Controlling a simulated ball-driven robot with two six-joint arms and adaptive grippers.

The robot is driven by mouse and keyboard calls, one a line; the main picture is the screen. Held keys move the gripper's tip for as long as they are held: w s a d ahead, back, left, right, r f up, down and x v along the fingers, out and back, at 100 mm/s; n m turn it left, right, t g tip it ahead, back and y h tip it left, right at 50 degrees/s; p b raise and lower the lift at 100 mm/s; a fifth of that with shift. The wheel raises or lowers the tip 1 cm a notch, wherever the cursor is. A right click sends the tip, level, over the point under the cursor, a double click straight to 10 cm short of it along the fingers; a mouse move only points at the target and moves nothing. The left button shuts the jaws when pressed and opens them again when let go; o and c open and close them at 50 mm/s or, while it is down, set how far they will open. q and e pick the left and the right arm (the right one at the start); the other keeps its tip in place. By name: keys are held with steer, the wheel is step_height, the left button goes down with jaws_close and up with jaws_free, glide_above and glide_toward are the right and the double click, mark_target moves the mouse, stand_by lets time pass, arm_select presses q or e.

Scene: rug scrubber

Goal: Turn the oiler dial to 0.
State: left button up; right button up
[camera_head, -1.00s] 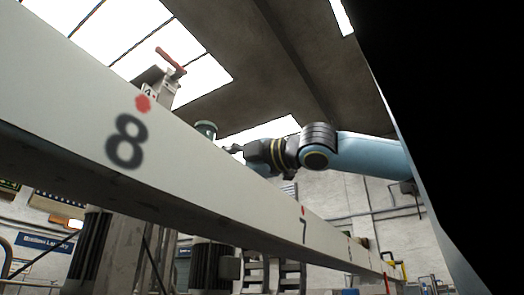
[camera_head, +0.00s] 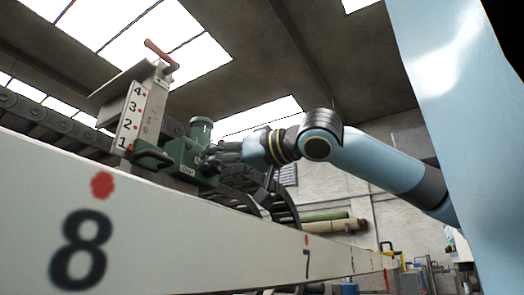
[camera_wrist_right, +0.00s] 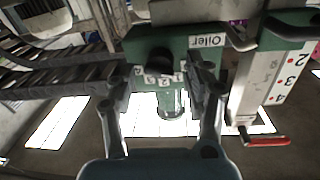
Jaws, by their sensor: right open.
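The oiler (camera_head: 182,153) is a green box with a round green reservoir on top, beside a pale post numbered 1 to 4. The oiler also shows in the right wrist view (camera_wrist_right: 205,58), with its "Oiler" label. Its dark round dial (camera_wrist_right: 158,60) lies between my right fingers, with small numbered tags around it; which number it points to is not clear. My right gripper (camera_head: 213,156) is at the oiler's right side. In the wrist view my right gripper (camera_wrist_right: 165,85) is open, its fingers on either side of the dial; contact cannot be told. My left gripper is out of view.
A long white beam (camera_head: 190,235) marked 8 and 7 crosses in front, below the oiler. The numbered post (camera_head: 140,115) has a red handle (camera_head: 161,52) on top. A dark chain-like track (camera_head: 40,112) runs behind. Rolls (camera_head: 335,226) lie at right.

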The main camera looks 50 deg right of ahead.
steer(key=s+b, duration=0.7)
steer(key=s, duration=0.3)
steer(key=shift+s+f, duration=0.15)
steer(key=shift+f, duration=0.1)
